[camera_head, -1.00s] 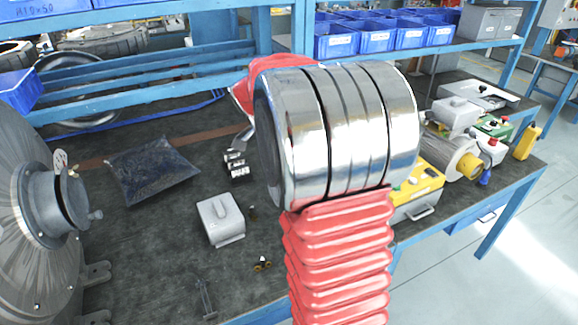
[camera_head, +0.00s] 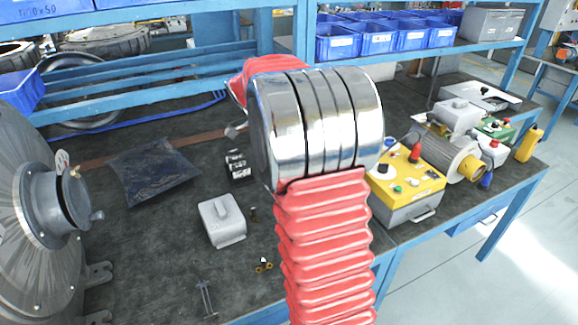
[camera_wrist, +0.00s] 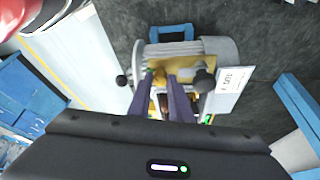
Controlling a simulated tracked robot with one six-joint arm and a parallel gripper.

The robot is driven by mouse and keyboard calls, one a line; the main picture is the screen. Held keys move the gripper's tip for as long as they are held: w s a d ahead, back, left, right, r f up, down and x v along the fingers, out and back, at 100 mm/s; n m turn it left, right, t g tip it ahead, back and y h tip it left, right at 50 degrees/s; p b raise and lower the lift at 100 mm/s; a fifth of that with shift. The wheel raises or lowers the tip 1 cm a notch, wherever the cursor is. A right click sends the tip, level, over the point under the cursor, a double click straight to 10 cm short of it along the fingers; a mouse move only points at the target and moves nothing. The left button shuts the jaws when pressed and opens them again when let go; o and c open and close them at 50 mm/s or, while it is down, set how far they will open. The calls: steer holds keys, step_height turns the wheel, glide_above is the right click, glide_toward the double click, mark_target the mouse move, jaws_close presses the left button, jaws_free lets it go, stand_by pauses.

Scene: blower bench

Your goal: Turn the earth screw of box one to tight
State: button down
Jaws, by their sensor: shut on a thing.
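In the wrist view, the two dark fingers of my gripper (camera_wrist: 161,82) are closed in on a small brass-coloured part, apparently the earth screw (camera_wrist: 158,99), at a grey unit with a yellow face (camera_wrist: 190,62). The fingers hide much of the part, and I cannot read how far it is turned. In the head view my gripper is hidden behind my own arm. No box number can be read.
A yellow-topped control box (camera_head: 408,183) and a motor (camera_head: 440,150) stand right of my arm. A grey lidded box (camera_head: 222,220), a dark bag (camera_head: 150,170) and small brass parts (camera_head: 263,265) lie left of it. A large round grey housing (camera_head: 35,230) fills the left edge.

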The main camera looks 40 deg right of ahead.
steer(key=shift+a, duration=0.1)
steer(key=c, duration=1.6)
jaws_free()
steer(key=n+t, duration=0.1)
steer(key=n, duration=0.1)
steer(key=n+t, duration=0.1)
steer(key=n, duration=0.2)
steer(key=shift+s+n, duration=0.2)
steer(key=shift+n, duration=0.1)
steer(key=shift+s+n+t, duration=0.2)
steer(key=shift+n+t, duration=0.5)
steer(key=shift+n, duration=0.95)
steer(key=shift+s+n+t, duration=0.2)
steer(key=shift+n+t, duration=0.5)
steer(key=shift+n, duration=0.95)
steer(key=shift+s+d+n+t+y, duration=0.1)
steer(key=shift+n+t+y, duration=0.15)
steer(key=shift+n, duration=0.7)
steer(key=shift+s+d+n+t+y, duration=0.1)
steer(key=shift+n+t+y, duration=0.15)
steer(key=shift+n, duration=0.7)
steer(key=shift+n, duration=0.6)
